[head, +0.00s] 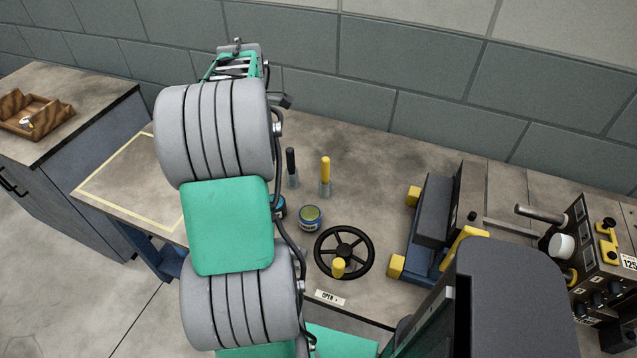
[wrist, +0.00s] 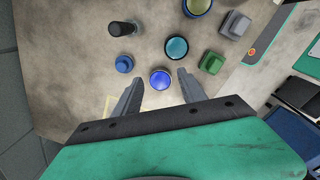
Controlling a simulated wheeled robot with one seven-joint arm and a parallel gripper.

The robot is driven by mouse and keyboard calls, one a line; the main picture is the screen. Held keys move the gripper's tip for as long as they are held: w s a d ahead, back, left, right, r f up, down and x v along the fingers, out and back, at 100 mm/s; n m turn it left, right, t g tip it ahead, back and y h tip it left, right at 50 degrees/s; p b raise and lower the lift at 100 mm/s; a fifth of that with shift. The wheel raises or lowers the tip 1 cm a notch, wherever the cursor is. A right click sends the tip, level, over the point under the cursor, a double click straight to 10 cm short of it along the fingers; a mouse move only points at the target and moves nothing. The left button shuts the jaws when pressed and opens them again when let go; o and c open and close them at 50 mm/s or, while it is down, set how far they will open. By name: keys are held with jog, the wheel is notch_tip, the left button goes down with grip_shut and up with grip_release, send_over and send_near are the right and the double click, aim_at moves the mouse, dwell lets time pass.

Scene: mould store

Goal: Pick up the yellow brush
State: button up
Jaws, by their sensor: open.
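The yellow brush (head: 325,172) stands upright on the bench in the head view, with its yellow handle up and a grey lower part. I cannot make it out in the wrist view. My gripper (wrist: 160,76) is open in the wrist view, its two fingers apart with nothing held between them. A round blue-topped thing (wrist: 160,79) shows beyond the fingertips. In the head view my arm hides the gripper, so its distance from the brush cannot be told.
A black-handled upright tool (head: 291,162) stands left of the brush. An open tin (head: 310,216) and a black handwheel (head: 344,253) are in front. Blue-and-yellow equipment (head: 432,225) stands right. A taped rectangle (head: 111,166) lies left.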

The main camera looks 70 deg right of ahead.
jog(key=n, duration=0.2)
send_over(325, 173)
jog(key=d, duration=0.2)
jog(key=shift+y, duration=0.3)
jog(key=f, duration=0.4)
jog(key=shift+w+a+f, duration=0.2)
jog(key=shift+f, duration=0.2)
notch_tip(325, 173, down, 8)
jog(key=shift+s+a+r+p, duration=0.1)
jog(key=shift+a+r+p, duration=0.05)
jog(key=shift+p, duration=0.35)
grip_shut()
